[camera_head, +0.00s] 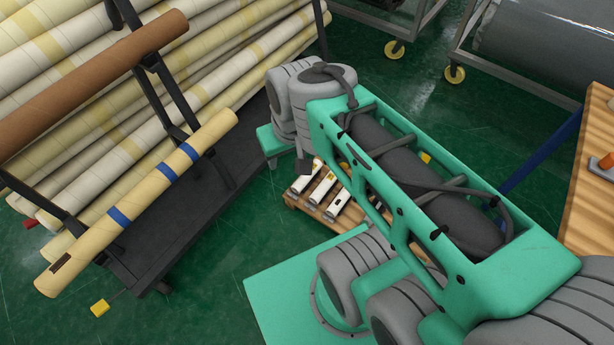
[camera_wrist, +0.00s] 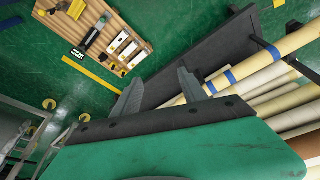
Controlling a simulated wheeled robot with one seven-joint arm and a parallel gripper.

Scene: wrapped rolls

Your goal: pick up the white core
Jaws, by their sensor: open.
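A dark rack (camera_head: 185,225) holds long cream rolls, a brown roll (camera_head: 85,85) and a cream tube with blue bands (camera_head: 140,198). It also stands close beyond my fingers in the wrist view (camera_wrist: 215,52). A wooden table (camera_head: 596,150) is at right; wheeled frames stand behind.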

